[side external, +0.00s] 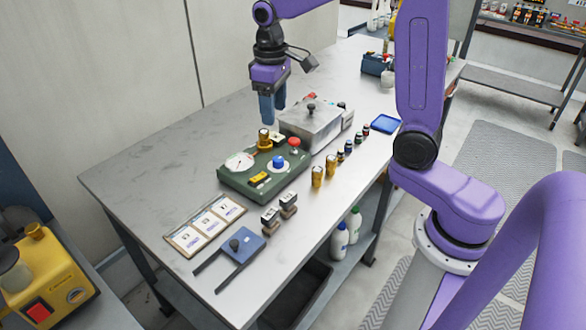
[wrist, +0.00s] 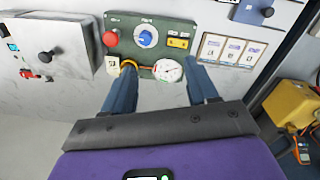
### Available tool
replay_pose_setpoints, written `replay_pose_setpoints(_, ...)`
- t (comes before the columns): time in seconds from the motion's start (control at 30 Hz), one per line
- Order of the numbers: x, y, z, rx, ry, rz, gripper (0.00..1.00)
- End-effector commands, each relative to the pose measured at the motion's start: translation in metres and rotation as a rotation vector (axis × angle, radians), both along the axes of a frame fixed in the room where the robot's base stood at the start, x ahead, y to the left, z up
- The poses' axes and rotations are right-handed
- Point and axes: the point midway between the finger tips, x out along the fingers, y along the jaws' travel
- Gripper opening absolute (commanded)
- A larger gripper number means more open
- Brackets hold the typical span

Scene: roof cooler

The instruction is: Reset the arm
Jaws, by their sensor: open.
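My gripper (side external: 272,108) is open and empty, held above the grey table (side external: 150,165) behind the green control box. Its two blue fingers also show in the wrist view (wrist: 163,95), spread apart with nothing between them. The green box (side external: 235,180) carries a round white dial (side external: 240,162), a blue knob (side external: 279,162), a red button (side external: 294,143) and a yellow part (side external: 259,178). A brass-coloured fitting (side external: 264,138) stands at its back edge, below the fingertips in the side view. My fingers look clear of the box, though the exact gap is hard to tell.
A lidded metal box (side external: 312,125) stands right of the green box. Small gold cylinders (side external: 317,177) and several vials line the right. A card tray (side external: 205,226), a blue forked tool (side external: 240,245) and two small blocks (side external: 288,204) lie in front. The table's left part is clear.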

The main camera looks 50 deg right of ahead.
Motion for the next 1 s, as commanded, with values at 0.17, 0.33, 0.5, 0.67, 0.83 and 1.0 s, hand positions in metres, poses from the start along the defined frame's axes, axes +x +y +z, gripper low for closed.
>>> replay_pose_setpoints(0.17, -0.033, 0.024, -0.002, 0.007, -0.004, 0.124, 0.58)
replay_pose_setpoints(0.33, -0.068, 0.041, -0.006, 0.014, -0.003, 0.235, 0.58)
replay_pose_setpoints(0.5, -0.107, 0.052, -0.010, 0.020, -0.003, 0.348, 0.58)
replay_pose_setpoints(0.67, -0.146, 0.056, -0.015, 0.027, -0.002, 0.452, 0.58)
replay_pose_setpoints(0.83, -0.188, 0.056, -0.021, 0.035, -0.002, 0.564, 0.58)
replay_pose_setpoints(1.0, -0.229, 0.050, -0.029, 0.041, 0.001, 0.672, 0.58)
